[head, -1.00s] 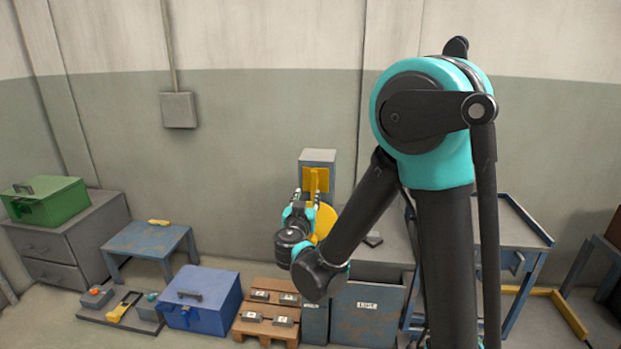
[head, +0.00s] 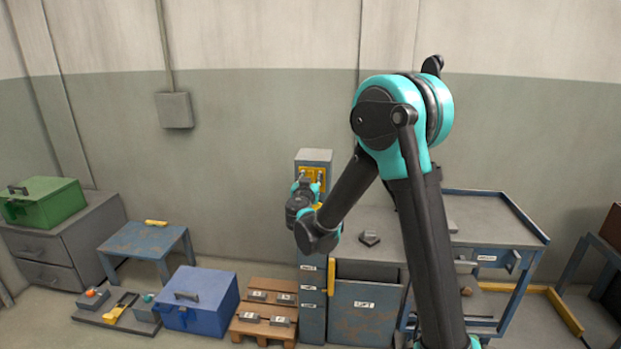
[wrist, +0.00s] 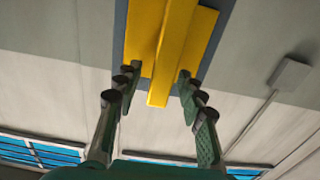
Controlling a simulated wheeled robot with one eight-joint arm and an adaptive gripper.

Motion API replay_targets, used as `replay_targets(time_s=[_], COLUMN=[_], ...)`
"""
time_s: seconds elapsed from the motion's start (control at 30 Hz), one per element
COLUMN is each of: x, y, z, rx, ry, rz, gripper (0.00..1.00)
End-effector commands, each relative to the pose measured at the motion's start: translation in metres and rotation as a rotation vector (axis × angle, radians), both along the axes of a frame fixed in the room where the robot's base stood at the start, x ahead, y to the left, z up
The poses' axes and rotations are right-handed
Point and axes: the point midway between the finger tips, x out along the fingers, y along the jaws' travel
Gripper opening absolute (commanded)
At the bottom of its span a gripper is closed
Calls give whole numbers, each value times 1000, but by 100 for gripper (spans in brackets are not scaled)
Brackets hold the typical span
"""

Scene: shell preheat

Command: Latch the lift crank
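A grey post (head: 314,156) bears a yellow plate (head: 312,173) on its front, partly hidden by my gripper. In the wrist view the yellow plate (wrist: 143,35) carries a raised yellow bar (wrist: 172,50), whose near end lies between my fingers. I cannot tell whether this bar is the lift crank. My gripper (wrist: 156,73) is open, with clear gaps between the bar and both fingers. In the head view my gripper (head: 308,184) is in front of the plate. A yellow upright strip (head: 331,276) shows beside the cabinet labelled LIFT (head: 364,312).
Labelled grey drawers (head: 312,305) stand below the post. A pallet (head: 264,322) with small blocks, a blue chest (head: 200,300) and a blue stool (head: 146,240) are to the left. A blue bench (head: 495,215) is at the right. A small dark object (head: 369,238) lies on the cabinet top.

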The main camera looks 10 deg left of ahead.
Motion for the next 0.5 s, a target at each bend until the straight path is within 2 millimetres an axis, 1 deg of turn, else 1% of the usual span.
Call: replay_targets(time_s=[0.17, 0.2, 0.5], x=[0, 0, 0], y=[0, 0, 0], z=[0, 0, 0], rx=[0, 0, 0], ry=[0, 0, 0], rz=[0, 0, 0], gripper=[40, 38, 1])
